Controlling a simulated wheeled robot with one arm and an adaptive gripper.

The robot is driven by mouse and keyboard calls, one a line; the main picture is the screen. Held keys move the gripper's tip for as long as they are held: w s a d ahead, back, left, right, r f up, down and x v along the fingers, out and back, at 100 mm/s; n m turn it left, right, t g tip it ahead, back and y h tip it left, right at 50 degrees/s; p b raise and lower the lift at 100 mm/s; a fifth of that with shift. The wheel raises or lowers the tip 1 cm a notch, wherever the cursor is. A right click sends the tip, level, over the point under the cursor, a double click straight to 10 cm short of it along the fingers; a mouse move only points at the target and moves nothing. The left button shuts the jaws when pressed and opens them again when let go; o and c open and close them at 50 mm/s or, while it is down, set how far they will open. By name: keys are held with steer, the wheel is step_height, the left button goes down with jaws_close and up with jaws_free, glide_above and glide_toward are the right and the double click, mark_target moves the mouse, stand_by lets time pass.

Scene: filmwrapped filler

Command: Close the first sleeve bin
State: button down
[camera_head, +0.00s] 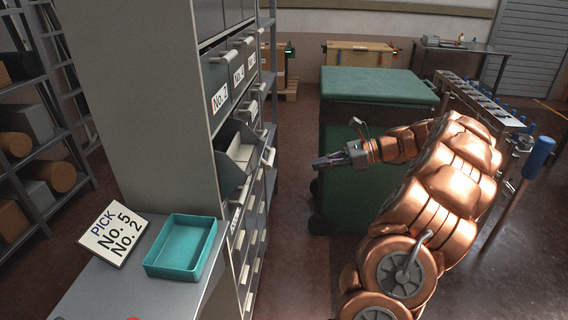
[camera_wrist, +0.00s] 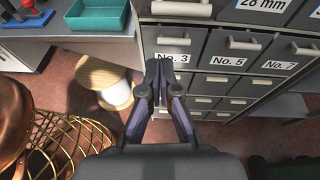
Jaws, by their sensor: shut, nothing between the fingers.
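A grey cabinet (camera_head: 170,120) with rows of bins stands at left centre in the head view. One dark grey bin (camera_head: 233,160) sticks out of its front, open at the top; its label is not readable. Above it a row of bins sits flush, one labelled No. 2 (camera_head: 220,97). My gripper (camera_head: 318,163) is shut and empty, to the right of the open bin and apart from it. In the wrist view my gripper (camera_wrist: 158,68) points at the drawer fronts, its tips overlapping the No. 3 drawer (camera_wrist: 173,47). Which bin is the first sleeve bin I cannot tell.
A teal tray (camera_head: 183,246) and a sign (camera_head: 114,234) reading PICK No. 5 No. 2 are on the bench beside the cabinet. A green cart (camera_head: 378,85) stands behind my arm. A spool (camera_wrist: 106,82) and a wire basket (camera_wrist: 68,140) are low at left in the wrist view.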

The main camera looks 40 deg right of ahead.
steer(key=w+a+f+m+t+p, duration=0.1)
steer(key=w+a+p, duration=0.2)
steer(key=w+a, duration=0.3)
steer(key=shift+w+a+f, duration=0.15)
steer(key=shift+w+a, duration=0.2)
steer(key=shift+w, duration=0.6)
steer(key=shift+h, duration=0.3)
